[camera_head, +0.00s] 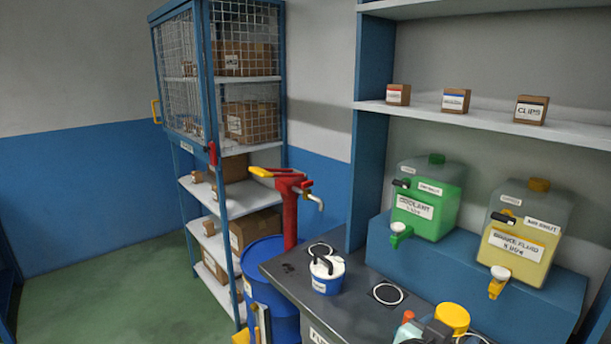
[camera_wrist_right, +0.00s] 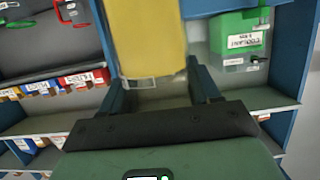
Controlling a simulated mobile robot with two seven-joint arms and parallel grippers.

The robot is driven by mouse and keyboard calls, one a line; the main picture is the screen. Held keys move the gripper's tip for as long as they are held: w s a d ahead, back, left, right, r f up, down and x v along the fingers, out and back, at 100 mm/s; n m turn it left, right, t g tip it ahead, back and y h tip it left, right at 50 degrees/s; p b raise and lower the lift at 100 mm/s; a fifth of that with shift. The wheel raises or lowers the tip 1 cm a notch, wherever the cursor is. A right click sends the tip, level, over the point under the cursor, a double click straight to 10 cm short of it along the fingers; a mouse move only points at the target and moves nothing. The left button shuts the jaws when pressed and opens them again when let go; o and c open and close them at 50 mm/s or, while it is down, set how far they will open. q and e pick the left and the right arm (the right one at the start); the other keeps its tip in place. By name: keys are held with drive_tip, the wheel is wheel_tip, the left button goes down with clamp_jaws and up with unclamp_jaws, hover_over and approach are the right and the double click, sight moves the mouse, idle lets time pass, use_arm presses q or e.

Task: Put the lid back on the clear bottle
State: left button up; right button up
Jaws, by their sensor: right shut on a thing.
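A yellow cylindrical thing (camera_head: 452,318) with a round top is at the bottom right of the head view. No loose lid can be made out with certainty. My left gripper is not in view.
Green (camera_head: 427,197) and yellow (camera_head: 520,236) fluid containers stand on a blue step behind. A blue drum (camera_head: 264,262) with a red pump (camera_head: 290,215) is left of the bench.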

drive_tip(key=shift+s+a, duration=0.15)
drive_tip(key=shift+a+f, duration=0.2)
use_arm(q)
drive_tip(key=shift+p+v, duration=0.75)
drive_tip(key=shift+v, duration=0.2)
use_arm(e)
drive_tip(key=w+a+f+n+t+y, duration=0.2)
drive_tip(key=w+a+f+n+y, duration=0.1)
drive_tip(key=f, duration=0.7)
drive_tip(key=w+a+f+n+t+y, duration=0.2)
drive_tip(key=w+a+f+n+y, duration=0.1)
drive_tip(key=f, duration=0.8)
drive_tip(key=shift+w+f+t+y, duration=0.15)
drive_tip(key=shift+w+t+y, duration=0.25)
drive_tip(key=shift+w, duration=0.45)
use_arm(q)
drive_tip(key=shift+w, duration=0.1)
use_arm(e)
drive_tip(key=shift+a, duration=0.1)
drive_tip(key=a+f+n+y, duration=0.8)
drive_tip(key=a+f+y, duration=0.2)
drive_tip(key=a, duration=0.3)
drive_tip(key=shift+a+f+g, duration=0.25)
drive_tip(key=shift+f+g, duration=0.15)
drive_tip(key=shift+f, duration=0.4)
